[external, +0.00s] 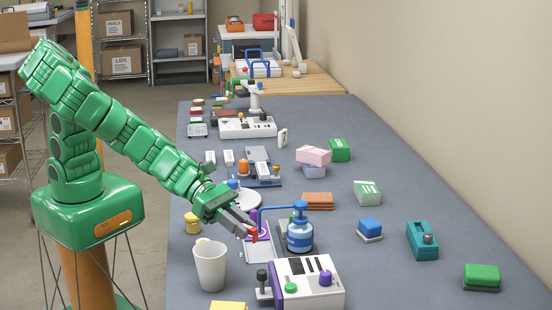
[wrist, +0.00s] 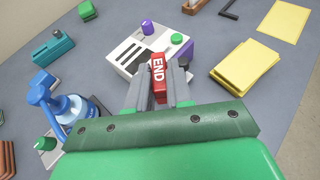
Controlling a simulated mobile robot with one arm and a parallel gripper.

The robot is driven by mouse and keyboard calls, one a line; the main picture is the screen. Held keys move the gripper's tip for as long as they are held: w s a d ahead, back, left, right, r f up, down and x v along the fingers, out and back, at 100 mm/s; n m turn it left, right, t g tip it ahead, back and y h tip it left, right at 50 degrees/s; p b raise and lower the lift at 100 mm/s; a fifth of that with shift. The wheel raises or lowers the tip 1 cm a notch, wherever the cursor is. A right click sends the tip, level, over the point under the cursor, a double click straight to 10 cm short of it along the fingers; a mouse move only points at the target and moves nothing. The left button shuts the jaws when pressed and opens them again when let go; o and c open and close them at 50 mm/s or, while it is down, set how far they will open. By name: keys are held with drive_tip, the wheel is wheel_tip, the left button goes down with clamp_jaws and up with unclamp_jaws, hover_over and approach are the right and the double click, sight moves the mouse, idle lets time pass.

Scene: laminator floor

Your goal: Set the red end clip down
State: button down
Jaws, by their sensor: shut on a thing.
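The red end clip (wrist: 158,72) carries the white word END. My gripper (wrist: 158,90) is shut on it, with a grey finger on each side. In the external view the clip (external: 253,234) shows as a small red piece at the tip of my gripper (external: 246,228), over the table (external: 400,270). It is left of the blue pump bottle (external: 300,236) and behind the white cup. I cannot tell how high above the table the clip is.
A white cup (external: 210,266) stands close to my gripper. A white machine with knobs (external: 309,283) is at the near edge, and it also shows in the wrist view (wrist: 135,52). Yellow pads (wrist: 245,65) lie right of it.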

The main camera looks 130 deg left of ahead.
drive_tip(key=shift+s+d, duration=0.1)
drive_tip(key=shift+d, duration=0.2)
drive_tip(key=shift+r, duration=2.25)
drive_tip(key=shift+a+r, duration=0.25)
drive_tip(key=shift+a, duration=0.05)
drive_tip(key=w+a+n+y, duration=0.2)
drive_tip(key=a+y, duration=0.1)
drive_tip(key=a, duration=1.3)
drive_tip(key=n+g+y, duration=0.1)
drive_tip(key=n+y, duration=0.1)
drive_tip(key=n, duration=0.1)
hover_over(320, 225)
drive_tip(key=shift+f, duration=8)
drive_tip(key=shift+f+m, duration=0.3)
drive_tip(key=shift+f, duration=0.35)
drive_tip(key=c, duration=1)
unclamp_jaws()
drive_tip(key=shift+w, duration=0.1)
drive_tip(key=shift+r, duration=0.2)
